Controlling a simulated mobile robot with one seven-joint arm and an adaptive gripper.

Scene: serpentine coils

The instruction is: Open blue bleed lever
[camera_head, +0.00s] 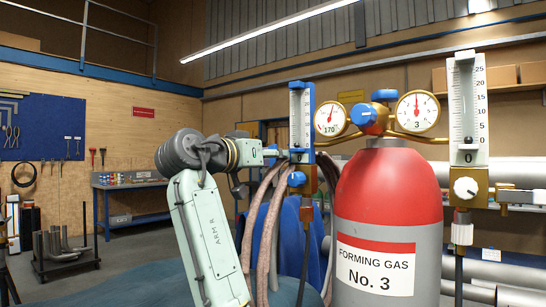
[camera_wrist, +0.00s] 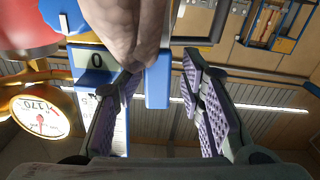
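A blue bar-shaped part (camera_wrist: 157,88), which looks like the blue bleed lever, sits between my two fingers in the wrist view. A small blue part (camera_head: 270,153) at the gripper end in the head view may be the same lever. My gripper (camera_wrist: 164,74) is open, with clear space between the bar and the right finger; the left finger is closer, and I cannot tell whether it touches. In the head view my gripper (camera_head: 279,156) is beside the blue-framed flowmeter (camera_head: 301,112), its fingers partly hidden. The flowmeter's "0" label (camera_wrist: 96,59) shows behind the left finger.
Hoses (camera_head: 262,225) hang below the gripper; a hose (camera_wrist: 128,30) also crosses close in the wrist view. A red-topped forming gas cylinder (camera_head: 388,190) and gauges (camera_head: 331,118) stand to the right. A white-framed flowmeter (camera_head: 467,110) is farther right.

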